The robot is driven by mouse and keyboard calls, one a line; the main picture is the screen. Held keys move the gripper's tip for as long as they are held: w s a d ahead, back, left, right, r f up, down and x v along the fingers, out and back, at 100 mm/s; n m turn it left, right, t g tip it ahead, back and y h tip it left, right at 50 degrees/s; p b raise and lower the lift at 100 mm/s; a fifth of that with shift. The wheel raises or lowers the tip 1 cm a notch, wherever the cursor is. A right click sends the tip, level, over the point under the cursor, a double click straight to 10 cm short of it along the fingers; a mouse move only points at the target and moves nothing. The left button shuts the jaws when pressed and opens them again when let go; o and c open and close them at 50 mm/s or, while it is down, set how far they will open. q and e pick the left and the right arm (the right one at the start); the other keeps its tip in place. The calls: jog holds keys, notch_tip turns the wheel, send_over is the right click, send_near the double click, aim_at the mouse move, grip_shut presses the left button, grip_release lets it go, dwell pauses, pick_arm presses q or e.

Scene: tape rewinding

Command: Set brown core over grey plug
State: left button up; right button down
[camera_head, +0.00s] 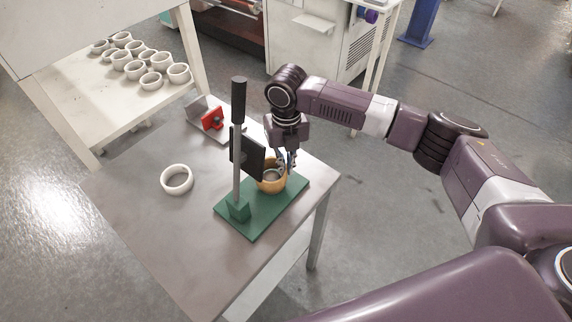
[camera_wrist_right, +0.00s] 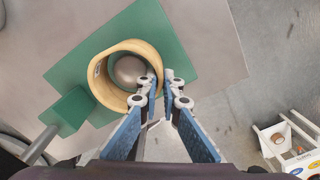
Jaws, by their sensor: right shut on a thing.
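The brown core (camera_head: 271,188) is an open tan ring over the green base plate (camera_head: 255,220). In the wrist view the core (camera_wrist_right: 98,78) is around the round grey plug (camera_wrist_right: 128,70), which shows inside its opening. The plug sits off centre there, closer to the gripper side. My right gripper (camera_head: 287,163) comes down from above and is shut on the core's wall, with one finger inside and one outside in the wrist view (camera_wrist_right: 158,82). I cannot tell whether the core rests flat on the plate. My left gripper is not in view.
A lever post with a black handle (camera_head: 239,100) and a dark plate (camera_head: 247,154) stand beside the core. A white ring (camera_head: 177,180) lies on the grey table (camera_head: 140,220). A red clamp (camera_head: 212,118) sits behind. Several white rings (camera_head: 135,70) fill a side table.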

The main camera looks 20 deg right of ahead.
jog(key=shift+f+b, duration=0.3)
jog(key=shift+f, duration=0.65)
jog(key=c, duration=2)
grip_release()
jog(key=shift+s, duration=0.1)
jog(key=shift+c, duration=0.2)
notch_tip(320, 180, up, 12)
jog(key=shift+d, duration=0.15)
